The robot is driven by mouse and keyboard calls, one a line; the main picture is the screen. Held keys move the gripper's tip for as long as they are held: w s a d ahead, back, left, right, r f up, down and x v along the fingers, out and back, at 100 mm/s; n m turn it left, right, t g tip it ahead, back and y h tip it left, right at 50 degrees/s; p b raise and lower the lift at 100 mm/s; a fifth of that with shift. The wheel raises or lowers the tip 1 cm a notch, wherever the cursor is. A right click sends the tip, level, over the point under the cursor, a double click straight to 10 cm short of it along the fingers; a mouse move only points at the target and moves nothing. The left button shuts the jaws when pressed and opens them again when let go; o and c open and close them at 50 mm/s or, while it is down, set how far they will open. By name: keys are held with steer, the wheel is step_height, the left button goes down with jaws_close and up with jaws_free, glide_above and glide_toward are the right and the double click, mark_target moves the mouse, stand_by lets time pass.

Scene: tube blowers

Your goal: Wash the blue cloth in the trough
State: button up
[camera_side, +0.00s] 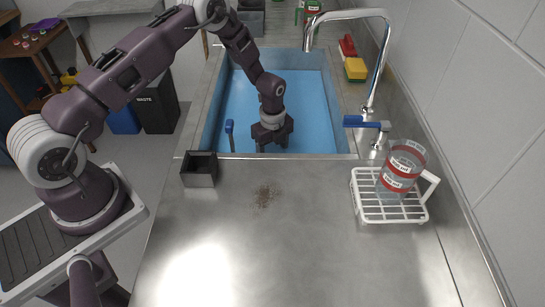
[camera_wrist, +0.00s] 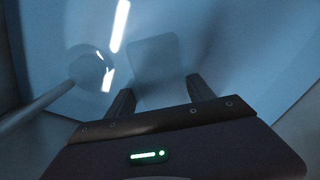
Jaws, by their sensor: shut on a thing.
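My gripper (camera_side: 272,143) is down inside the blue trough (camera_side: 213,98), near its front wall. In the wrist view its two fingers (camera_wrist: 161,84) stand apart, with a blue-grey, rounded, rectangular patch between and beyond them. This patch looks like the blue cloth (camera_wrist: 152,58), held between the fingers; its edges blend into the blue around it. In the side view the cloth cannot be made out, as the gripper and the blue of the trough hide it. The trough's inside is evenly blue, and I cannot tell how deep any water is.
A blue-tipped tool (camera_side: 230,135) leans at the trough's front left. A chrome faucet (camera_side: 375,60) with a blue lever (camera_side: 362,122) stands on the right. A beaker (camera_side: 400,170) sits on a white rack (camera_side: 390,213). A dark box (camera_side: 199,170) and brown crumbs (camera_side: 265,196) are on the counter.

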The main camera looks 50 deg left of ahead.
steer(key=shift+w+a, duration=0.3)
steer(key=shift+w, duration=0.05)
steer(key=shift+s+d, duration=0.4)
steer(key=shift+s, duration=0.05)
steer(key=shift+w, duration=0.1)
steer(key=shift+w+a, duration=0.35)
steer(key=shift+a, duration=0.05)
stand_by(0.4)
